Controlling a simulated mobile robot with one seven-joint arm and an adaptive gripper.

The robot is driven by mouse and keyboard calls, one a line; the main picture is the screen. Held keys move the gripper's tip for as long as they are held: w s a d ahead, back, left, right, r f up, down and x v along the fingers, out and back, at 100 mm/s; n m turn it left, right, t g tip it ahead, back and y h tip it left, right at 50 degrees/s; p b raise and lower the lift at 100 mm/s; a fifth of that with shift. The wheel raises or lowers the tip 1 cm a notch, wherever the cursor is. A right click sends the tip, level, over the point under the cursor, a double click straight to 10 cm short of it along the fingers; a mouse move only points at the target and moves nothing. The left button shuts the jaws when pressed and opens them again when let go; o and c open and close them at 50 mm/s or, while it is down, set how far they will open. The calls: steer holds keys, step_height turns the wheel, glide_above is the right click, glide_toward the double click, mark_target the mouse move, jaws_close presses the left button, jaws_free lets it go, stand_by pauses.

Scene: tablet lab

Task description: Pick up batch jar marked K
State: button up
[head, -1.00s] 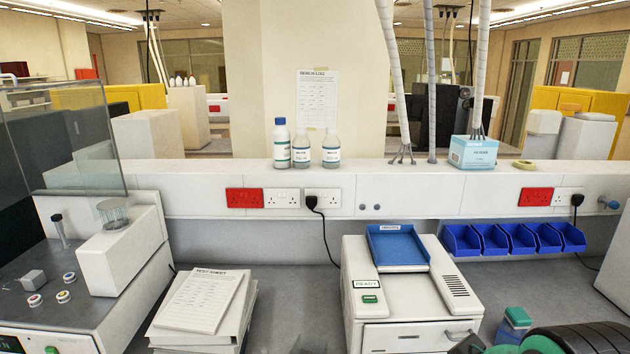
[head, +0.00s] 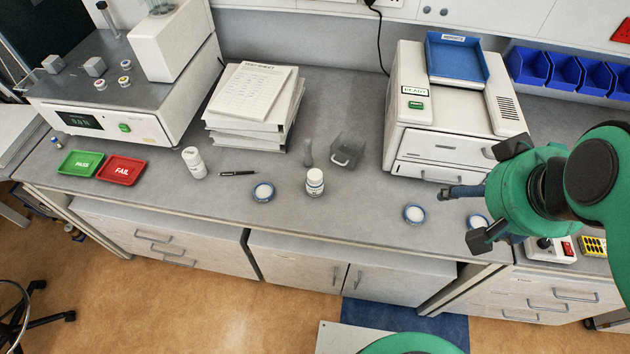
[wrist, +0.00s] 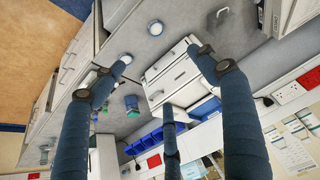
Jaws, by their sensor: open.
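Two white jars stand on the grey bench in the head view. One jar with a dark-marked label (head: 315,182) stands upright near the bench's front middle. The other white jar (head: 193,162) stands further left, beside the red FAIL tray. I cannot read a K on either jar at this size. My gripper (head: 462,215) is at the right of the head view, over the bench's front edge, well to the right of both jars. Its fingers are spread and empty; they also show in the wrist view (wrist: 152,65). I can make out neither jar in the wrist view.
Round blue-rimmed dishes (head: 263,192) (head: 414,213) lie near the jars and gripper. A grey scoop-like holder (head: 347,150) stands behind the front jar. A pen (head: 238,173), green PASS tray (head: 81,163), red FAIL tray (head: 121,170), paper stack (head: 254,110) and white machine (head: 450,130) surround them.

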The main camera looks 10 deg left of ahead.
steer(key=shift+c, duration=0.3)
steer(key=shift+c, duration=1)
